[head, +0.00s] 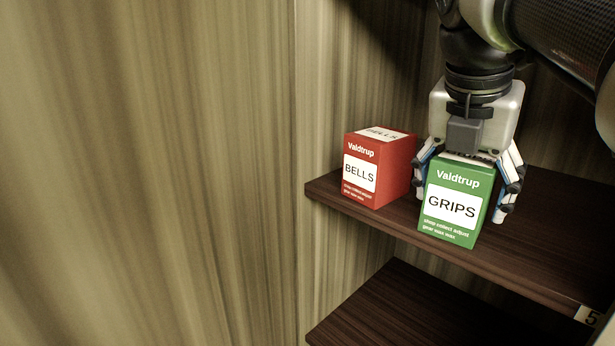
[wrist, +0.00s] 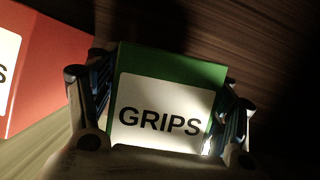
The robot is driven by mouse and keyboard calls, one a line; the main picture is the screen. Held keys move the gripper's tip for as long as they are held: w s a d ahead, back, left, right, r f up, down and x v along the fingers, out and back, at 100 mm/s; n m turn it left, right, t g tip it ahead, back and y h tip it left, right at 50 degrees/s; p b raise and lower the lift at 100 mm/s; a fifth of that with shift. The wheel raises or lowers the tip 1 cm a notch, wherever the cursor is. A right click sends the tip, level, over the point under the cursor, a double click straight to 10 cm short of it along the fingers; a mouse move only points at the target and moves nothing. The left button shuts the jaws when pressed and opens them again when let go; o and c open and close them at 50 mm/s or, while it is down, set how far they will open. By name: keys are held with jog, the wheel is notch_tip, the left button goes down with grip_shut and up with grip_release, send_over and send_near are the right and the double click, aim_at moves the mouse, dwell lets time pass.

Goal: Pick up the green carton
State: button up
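The green carton (head: 455,205), labelled GRIPS, stands upright at the front edge of the upper shelf. It also fills the middle of the wrist view (wrist: 165,75). My gripper (head: 465,190) reaches down from above, with one finger on each side of the carton. In the wrist view the two fingers (wrist: 165,105) flank the carton very closely. I cannot tell whether both pads press on it. The lower part of the left finger is hidden behind the carton in the head view.
A red carton (head: 375,170), labelled BELLS, stands just left of the green one, with a small gap between them. It shows at the left of the wrist view (wrist: 40,65). The dark wooden shelf (head: 550,240) is bare to the right. A lower shelf (head: 400,310) lies beneath. A wooden panel (head: 150,170) stands at left.

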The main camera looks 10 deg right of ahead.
jog(key=c, duration=0.9)
jog(key=shift+r, duration=0.1)
